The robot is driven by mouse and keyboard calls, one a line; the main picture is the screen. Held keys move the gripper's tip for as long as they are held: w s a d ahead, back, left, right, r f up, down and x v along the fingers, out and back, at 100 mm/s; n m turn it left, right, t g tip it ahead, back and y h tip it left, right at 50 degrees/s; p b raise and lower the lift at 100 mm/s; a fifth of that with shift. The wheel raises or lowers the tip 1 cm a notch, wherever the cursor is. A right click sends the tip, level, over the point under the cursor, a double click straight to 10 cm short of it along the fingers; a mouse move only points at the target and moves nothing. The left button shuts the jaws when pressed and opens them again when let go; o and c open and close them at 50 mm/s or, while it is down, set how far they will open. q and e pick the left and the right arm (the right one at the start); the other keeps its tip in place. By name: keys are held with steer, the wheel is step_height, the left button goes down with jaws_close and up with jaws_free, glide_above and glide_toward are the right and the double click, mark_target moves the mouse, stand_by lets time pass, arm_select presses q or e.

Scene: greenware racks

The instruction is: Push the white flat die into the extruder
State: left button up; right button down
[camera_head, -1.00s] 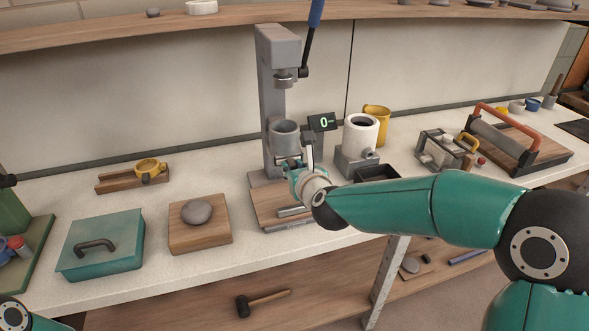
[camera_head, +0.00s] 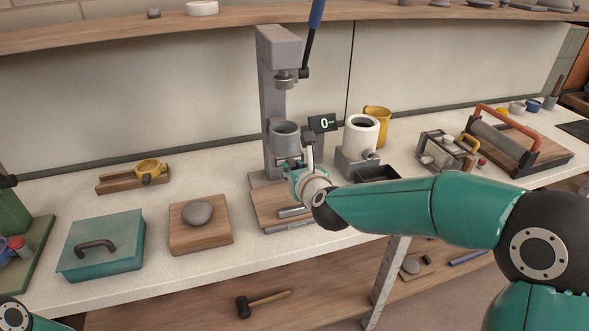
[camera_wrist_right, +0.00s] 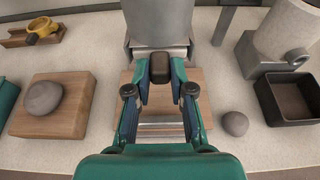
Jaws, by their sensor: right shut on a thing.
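The grey extruder (camera_head: 274,100) stands upright at the back of the bench, with its barrel (camera_head: 285,136) above a wooden base board (camera_head: 268,205). My right gripper (camera_head: 290,165) is just below the barrel, at the front of the extruder. In the right wrist view, its fingertips (camera_wrist_right: 159,75) are closed on a dark, rounded block (camera_wrist_right: 159,64), seemingly the grip end of the die. The white flat body of the die is hidden by the gripper and extruder, so how deep it sits cannot be told. My left gripper is out of view.
A small display (camera_head: 322,122) and a white cylinder machine (camera_head: 361,135) stand right of the extruder. A black tray (camera_head: 378,174) lies near my right forearm. A clay lump (camera_head: 197,213) on a board and a teal box (camera_head: 102,245) are to the left.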

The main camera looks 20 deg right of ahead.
steer(key=shift+c, duration=2.3)
jaws_free()
steer(key=shift+s, duration=0.1)
steer(key=shift+b+v, duration=0.5)
steer(key=shift+v, duration=2.35)
steer(key=shift+f, duration=0.1)
